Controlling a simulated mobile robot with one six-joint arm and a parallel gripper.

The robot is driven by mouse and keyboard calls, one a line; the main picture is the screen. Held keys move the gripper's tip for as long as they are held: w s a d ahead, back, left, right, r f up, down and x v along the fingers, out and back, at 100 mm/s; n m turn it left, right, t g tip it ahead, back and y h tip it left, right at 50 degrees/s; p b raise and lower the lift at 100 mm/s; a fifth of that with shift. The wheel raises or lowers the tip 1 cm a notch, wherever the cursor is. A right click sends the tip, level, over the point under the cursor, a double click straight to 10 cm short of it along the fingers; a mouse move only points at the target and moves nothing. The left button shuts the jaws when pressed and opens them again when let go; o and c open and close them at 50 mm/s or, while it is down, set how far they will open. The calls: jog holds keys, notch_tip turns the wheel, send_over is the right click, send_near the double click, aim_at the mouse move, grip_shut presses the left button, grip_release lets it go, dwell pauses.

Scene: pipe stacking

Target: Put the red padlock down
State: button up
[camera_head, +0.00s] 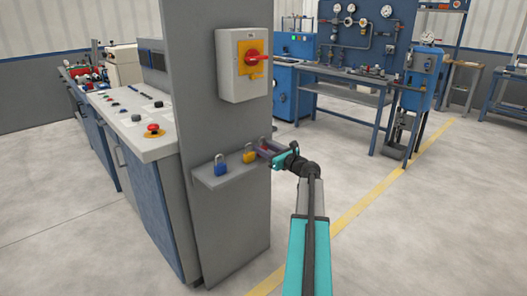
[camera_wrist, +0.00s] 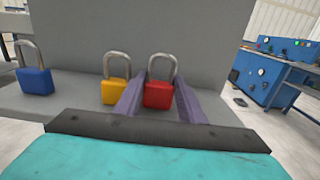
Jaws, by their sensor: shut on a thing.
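The red padlock (camera_wrist: 158,95) is upright with its silver shackle on top, between the two fingers of my gripper (camera_wrist: 159,100) in the wrist view. My gripper is shut on it. In the head view my gripper (camera_head: 268,150) is at the right end of the small grey shelf (camera_head: 228,175), and the red padlock (camera_head: 263,143) is mostly hidden by the fingers. Whether the padlock touches the shelf cannot be told.
A yellow padlock (camera_wrist: 116,90) stands close to the left of my left finger. A blue padlock (camera_wrist: 35,80) stands farther left on the shelf. A grey switch box (camera_head: 243,65) with a red handle is on the panel above. Open floor lies to the right.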

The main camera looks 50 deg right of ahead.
jog(key=shift+f, duration=0.25)
jog(key=shift+f, duration=0.15)
jog(key=o, duration=0.8)
jog(key=shift+r, duration=0.2)
jog(key=s, duration=0.8)
jog(key=s+a+p, duration=0.1)
jog(key=s, duration=0.3)
